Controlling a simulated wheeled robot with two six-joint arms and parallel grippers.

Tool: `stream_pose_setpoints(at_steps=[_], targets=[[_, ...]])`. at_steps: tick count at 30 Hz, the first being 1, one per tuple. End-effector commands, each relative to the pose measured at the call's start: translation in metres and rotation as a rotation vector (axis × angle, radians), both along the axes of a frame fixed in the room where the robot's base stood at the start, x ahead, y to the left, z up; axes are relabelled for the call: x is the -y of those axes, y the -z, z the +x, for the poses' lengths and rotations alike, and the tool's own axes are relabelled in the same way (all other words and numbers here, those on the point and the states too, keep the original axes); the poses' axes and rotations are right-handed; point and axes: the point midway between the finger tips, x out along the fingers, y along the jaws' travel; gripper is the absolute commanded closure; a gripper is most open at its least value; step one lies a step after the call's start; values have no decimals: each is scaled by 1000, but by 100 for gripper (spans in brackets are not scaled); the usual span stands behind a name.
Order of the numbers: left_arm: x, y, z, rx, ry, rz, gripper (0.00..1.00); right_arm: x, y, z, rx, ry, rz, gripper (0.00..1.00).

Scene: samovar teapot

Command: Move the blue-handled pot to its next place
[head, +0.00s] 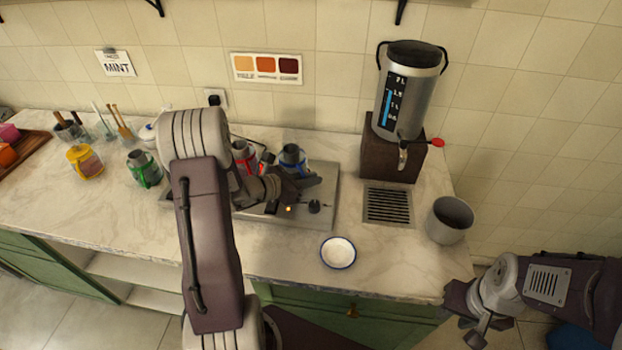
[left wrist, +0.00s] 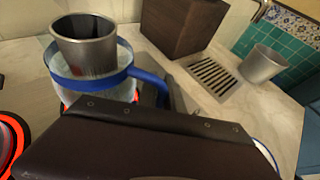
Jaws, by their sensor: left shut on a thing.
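The blue-handled pot (head: 293,156) stands at the back right of the steel hotplate. In the left wrist view the pot (left wrist: 93,88) is upright, with a blue band, a blue handle and a grey metal cup-like top part. My left gripper (head: 308,184) is at the pot's front side, shut on its blue handle. In the left wrist view my dark gripper body hides the lower handle and the fingertips. My right gripper (head: 474,326) hangs beyond the counter's right front edge, away from the pot; its jaw opening is unclear.
The hotplate (head: 328,205) has a red-handled pot (head: 243,155) left of the blue one; a glowing ring (left wrist: 12,140) shows. A samovar (head: 407,90) stands on a brown block (head: 380,155), with a drain grate (head: 388,205), grey cup (head: 450,220) and white bowl (head: 338,252) nearby.

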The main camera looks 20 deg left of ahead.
Motion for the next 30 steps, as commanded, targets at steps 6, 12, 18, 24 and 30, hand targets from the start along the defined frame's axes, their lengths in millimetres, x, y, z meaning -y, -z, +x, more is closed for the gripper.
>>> stream_pose_setpoints(at_steps=[6,12,18,24,30], targets=[[0,0,0,0,0,0,66,0,0,0,0,0,0,67],[0,-4,0,0,0,0,66,0,-5,0,0,0,0,67],[-14,-15,-22,1,-5,0,66,0,-4,0,0,0,0,67],[-32,-31,-54,1,-6,1,66,0,-6,0,0,0,0,67],[-48,-44,-83,1,-4,0,66,0,-8,0,0,0,0,67]])
